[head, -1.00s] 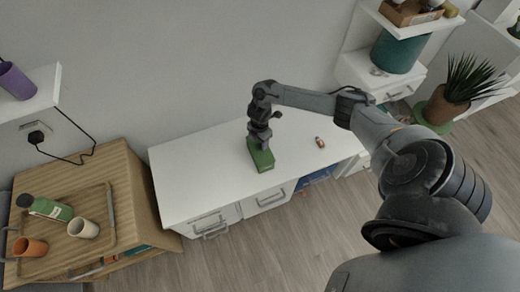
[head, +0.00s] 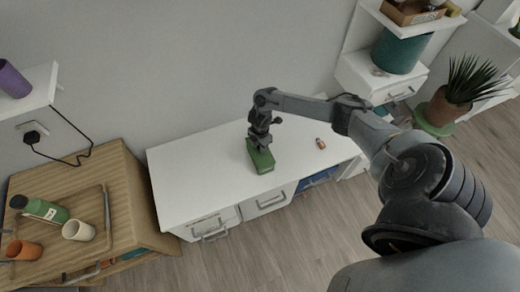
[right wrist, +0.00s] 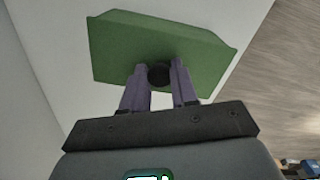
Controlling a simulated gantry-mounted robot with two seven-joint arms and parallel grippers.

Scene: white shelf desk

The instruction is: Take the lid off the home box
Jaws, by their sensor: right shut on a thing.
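The home box (head: 262,160) is a small green box on the white desk. In the right wrist view its green lid (right wrist: 160,40) fills the upper middle, with a dark round knob (right wrist: 159,75) near the lower edge. My right gripper (head: 258,142) reaches down onto the top of the box. In the right wrist view the right gripper (right wrist: 160,78) has its two purplish fingers on either side of the knob, shut on it. I cannot see a gap between lid and box. My left gripper is not in view.
The white desk top (head: 200,165) is mostly clear. A small orange-and-white item (head: 320,143) lies right of the box. A wooden cabinet (head: 130,205) with a tray stands left. A potted plant (head: 450,105) and a shelf unit stand right.

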